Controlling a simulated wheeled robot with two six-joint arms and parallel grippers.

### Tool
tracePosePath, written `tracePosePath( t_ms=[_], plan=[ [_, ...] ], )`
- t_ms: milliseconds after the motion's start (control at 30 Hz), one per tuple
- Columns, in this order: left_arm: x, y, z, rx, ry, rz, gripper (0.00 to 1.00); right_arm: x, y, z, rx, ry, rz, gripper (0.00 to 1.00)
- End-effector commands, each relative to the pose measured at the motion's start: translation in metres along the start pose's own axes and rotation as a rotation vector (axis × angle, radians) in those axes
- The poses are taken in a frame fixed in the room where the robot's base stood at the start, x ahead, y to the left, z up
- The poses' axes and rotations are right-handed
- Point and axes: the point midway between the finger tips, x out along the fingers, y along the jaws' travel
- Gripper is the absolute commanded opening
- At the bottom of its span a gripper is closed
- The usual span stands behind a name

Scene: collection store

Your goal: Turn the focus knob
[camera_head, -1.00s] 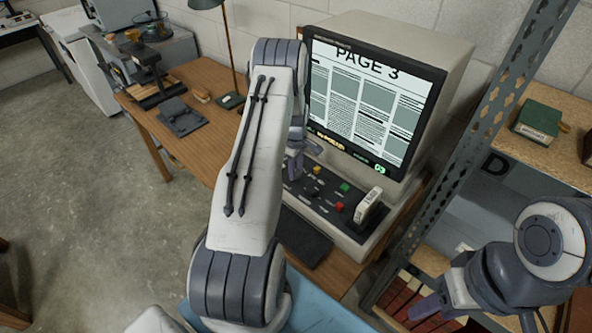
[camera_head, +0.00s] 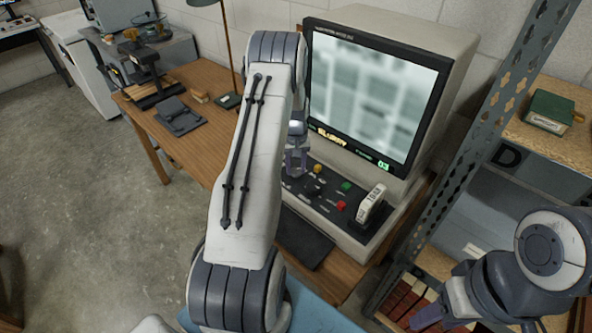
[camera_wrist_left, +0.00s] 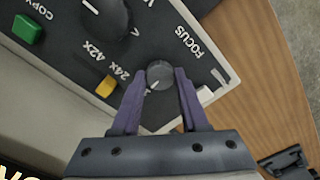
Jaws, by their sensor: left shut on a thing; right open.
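The focus knob (camera_wrist_left: 160,75) is a small round grey knob beside the word FOCUS on the black control panel, seen in the left wrist view. My left gripper (camera_wrist_left: 160,85) has its two purple fingers on either side of the knob, shut on it. In the head view my left gripper (camera_head: 297,165) is at the left of the reader's panel, and the knob is hidden there. The reader's screen (camera_head: 372,95) shows a strongly blurred page and lit text below. My right gripper (camera_head: 475,325) is open and empty, low at the right, partly cut off by the frame.
The panel also has a larger black knob (camera_wrist_left: 106,14), a green button (camera_wrist_left: 27,29) and a yellow button (camera_wrist_left: 106,86). A white box-like part (camera_head: 371,199) stands at the panel's right. A metal shelf post (camera_head: 478,140) rises between the desk and my right arm.

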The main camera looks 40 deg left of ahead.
Motion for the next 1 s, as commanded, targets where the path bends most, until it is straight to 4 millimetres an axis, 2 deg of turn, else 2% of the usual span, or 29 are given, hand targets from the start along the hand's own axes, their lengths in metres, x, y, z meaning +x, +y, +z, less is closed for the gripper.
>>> tracePosePath(
  t_ms=[600,1000],
  plan=[
    [0.000,0.000,-0.001,0.554,0.003,0.000,0.00,0.016,0.001,0.001,0.000,0.000,0.000,0.50],
    [-0.001,0.000,-0.001,0.750,0.004,0.000,0.00,0.019,0.001,0.001,0.000,0.000,0.000,0.50]
  ],
)
